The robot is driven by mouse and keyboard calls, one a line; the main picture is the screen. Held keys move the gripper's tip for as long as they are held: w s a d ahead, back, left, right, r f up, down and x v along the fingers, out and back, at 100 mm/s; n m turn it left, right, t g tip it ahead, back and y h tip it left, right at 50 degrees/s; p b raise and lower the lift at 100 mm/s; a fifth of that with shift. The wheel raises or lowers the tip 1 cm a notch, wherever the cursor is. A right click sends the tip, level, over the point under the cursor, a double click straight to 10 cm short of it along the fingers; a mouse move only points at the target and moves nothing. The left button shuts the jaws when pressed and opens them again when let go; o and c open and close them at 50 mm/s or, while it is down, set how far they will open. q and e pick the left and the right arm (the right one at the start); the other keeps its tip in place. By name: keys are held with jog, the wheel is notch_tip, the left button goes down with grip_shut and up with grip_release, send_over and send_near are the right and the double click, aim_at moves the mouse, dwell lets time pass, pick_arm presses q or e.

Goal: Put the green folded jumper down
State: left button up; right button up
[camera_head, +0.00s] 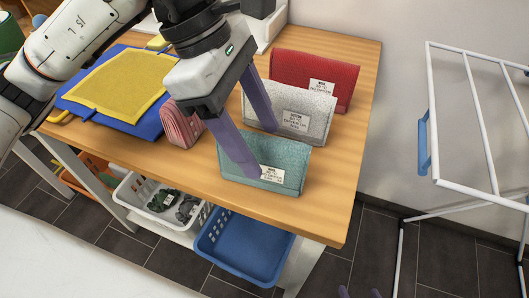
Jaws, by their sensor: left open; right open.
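The green folded jumper (290,160), teal-green with a white label, stands upright near the front right of the wooden table. My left gripper (258,151) is open, with purple fingers pointing down at the jumper's left part. One finger is in front of the jumper and the other is behind it, before the grey folded item (310,104). Whether either finger touches the cloth I cannot tell. My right gripper (359,293) shows only its purple fingertips at the bottom edge, apart and empty.
A red folded item (325,72) stands behind the grey one. A pink striped folded item (182,126) and a yellow cloth on a blue board (153,126) are left. Below are a blue basket (243,246) and a white basket (135,202). A white drying rack (465,190) stands right.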

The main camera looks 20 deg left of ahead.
aim_at(273, 156)
pick_arm(q)
jog(key=x, duration=0.5)
jog(key=shift+w+d+f, duration=0.2)
jog(key=shift+w+f, duration=0.05)
jog(key=shift+w, duration=0.15)
jog(key=shift+r, duration=0.1)
jog(key=c, duration=1.4)
